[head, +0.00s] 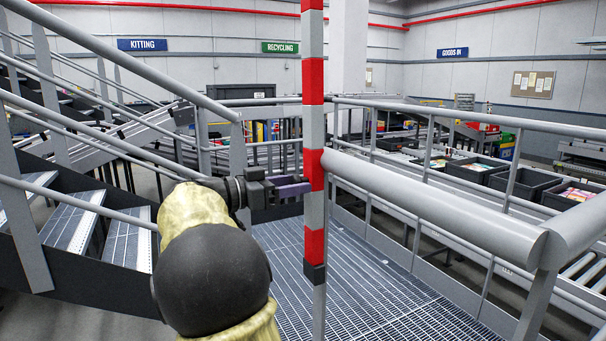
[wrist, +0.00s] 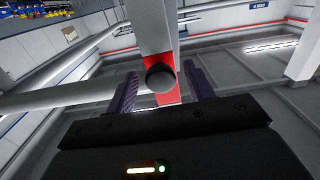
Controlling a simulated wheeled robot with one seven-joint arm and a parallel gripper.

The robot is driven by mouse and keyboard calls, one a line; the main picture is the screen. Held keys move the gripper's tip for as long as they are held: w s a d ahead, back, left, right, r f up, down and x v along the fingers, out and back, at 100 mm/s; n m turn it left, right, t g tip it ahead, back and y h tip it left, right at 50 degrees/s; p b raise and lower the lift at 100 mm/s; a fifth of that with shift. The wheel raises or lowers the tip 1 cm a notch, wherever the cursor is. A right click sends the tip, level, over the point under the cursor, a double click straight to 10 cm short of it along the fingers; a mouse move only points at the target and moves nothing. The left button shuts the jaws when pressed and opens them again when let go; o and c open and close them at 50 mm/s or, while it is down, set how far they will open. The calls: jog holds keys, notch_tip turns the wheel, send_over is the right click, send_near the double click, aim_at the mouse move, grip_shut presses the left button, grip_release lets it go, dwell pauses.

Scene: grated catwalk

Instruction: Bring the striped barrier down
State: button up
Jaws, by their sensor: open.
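The striped barrier (head: 313,125) stands upright in the head view, with red and light grey bands and a dark block at its lower end. It runs up out of the picture. My gripper (head: 296,189) is at the barrier's lower half, on its left side. In the wrist view the barrier (wrist: 150,28) rises between the two purple fingers of my gripper (wrist: 160,80). A round black knob (wrist: 160,78) shows in front of a red band, between the fingers. The fingers are apart and not closed on it. Whether either finger touches the barrier I cannot tell.
A grey post (head: 319,305) stands by the barrier's lower end. Grey guard rails (head: 430,205) run to the right, and metal stairs (head: 85,220) with handrails rise at left. The grated floor (head: 380,300) is clear. Black crates (head: 520,183) stand beyond the rail.

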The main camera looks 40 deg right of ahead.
jog(key=shift+p+x, duration=0.4)
jog(key=shift+x, duration=1.15)
jog(key=c, duration=0.9)
jog(key=shift+o, duration=0.2)
jog(key=shift+w+a, duration=0.1)
jog(key=shift+w, duration=0.05)
